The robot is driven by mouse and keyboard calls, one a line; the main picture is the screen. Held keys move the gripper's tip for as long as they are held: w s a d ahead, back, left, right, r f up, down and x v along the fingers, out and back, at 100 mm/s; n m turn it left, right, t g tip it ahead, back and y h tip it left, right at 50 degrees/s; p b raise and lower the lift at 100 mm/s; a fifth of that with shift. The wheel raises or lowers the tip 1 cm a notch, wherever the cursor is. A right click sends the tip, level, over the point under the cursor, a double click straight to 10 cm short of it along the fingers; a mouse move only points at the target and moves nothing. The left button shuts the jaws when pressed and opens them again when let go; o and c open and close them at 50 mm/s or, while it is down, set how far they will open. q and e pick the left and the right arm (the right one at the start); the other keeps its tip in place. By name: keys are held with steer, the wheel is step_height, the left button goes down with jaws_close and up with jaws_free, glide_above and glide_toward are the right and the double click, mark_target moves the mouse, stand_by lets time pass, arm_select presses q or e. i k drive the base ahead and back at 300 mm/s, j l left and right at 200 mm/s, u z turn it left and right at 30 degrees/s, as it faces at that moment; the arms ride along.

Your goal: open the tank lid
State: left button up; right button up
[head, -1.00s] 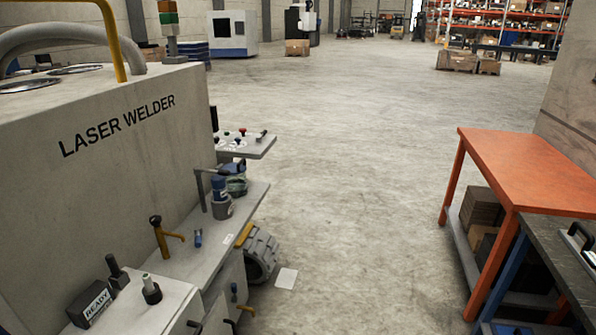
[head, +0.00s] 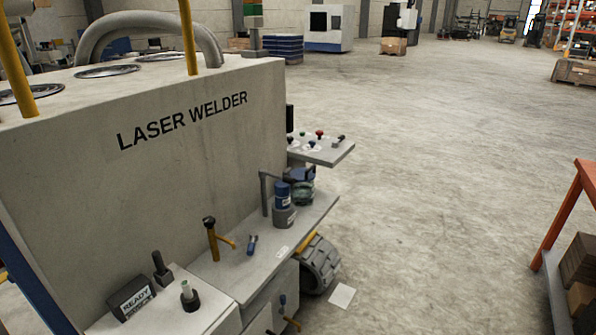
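A big grey machine marked LASER WELDER (head: 180,165) fills the left side of the head view. On its top are round metal discs: one at the left edge (head: 28,96), one nearer the middle (head: 106,71) and one farther back (head: 160,57). I cannot tell whether any of them is the tank lid. Yellow posts (head: 190,40) and a thick grey curved pipe (head: 150,24) rise from the top. Neither of my grippers is in view.
A front ledge holds a blue and grey cylinder (head: 283,206), a yellow-handled lever (head: 212,240) and a READY box (head: 131,298). A control panel (head: 322,150) sticks out behind. An orange table (head: 578,190) stands at right. Open floor (head: 440,170) lies between.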

mark_target(300, 174)
steer(key=i+l+u, duration=0.15)
steer(key=u, duration=0.3)
steer(key=i+l+u, duration=0.2)
steer(key=u, duration=0.2)
steer(key=i+l+u, duration=0.1)
steer(key=l+u, duration=0.35)
steer(key=i+l+u, duration=0.2)
steer(key=l, duration=0.55)
steer(key=i+l+u, duration=0.2)
steer(key=l, duration=0.55)
steer(key=l+u, duration=0.2)
steer(key=l, duration=0.6)
